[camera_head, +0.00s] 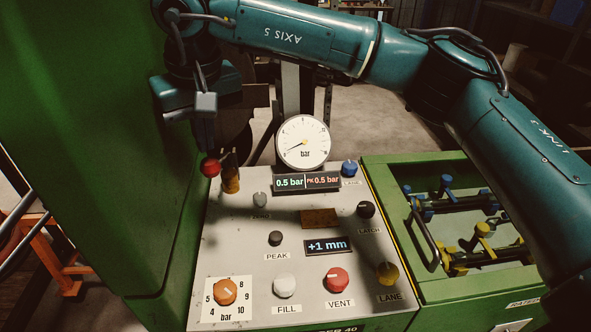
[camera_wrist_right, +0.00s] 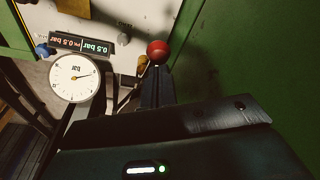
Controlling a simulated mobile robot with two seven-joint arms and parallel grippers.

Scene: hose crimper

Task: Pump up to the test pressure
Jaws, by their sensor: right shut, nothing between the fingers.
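A red ball knob (camera_head: 210,168) stands at the panel's far left edge, beside an orange-brown fitting (camera_head: 231,180). My right gripper (camera_head: 207,148) is shut and empty, pointing down, its fingertips just above or against the knob. The wrist view shows the red knob (camera_wrist_right: 158,50) right at the fingertips (camera_wrist_right: 157,72); I cannot tell whether they touch. The white round gauge (camera_head: 303,142) has its needle low, toward the lower left. The display (camera_head: 307,182) reads 0.5 bar and PK 0.5 bar. My left gripper is not in view.
The grey panel (camera_head: 240,245) carries an orange dial (camera_head: 225,291), white FILL (camera_head: 287,286) and red VENT (camera_head: 337,280) knobs, and a +1 mm display (camera_head: 328,246). A green wall (camera_head: 95,150) rises close at left. A green-framed tray (camera_head: 395,190) with clamps lies at right.

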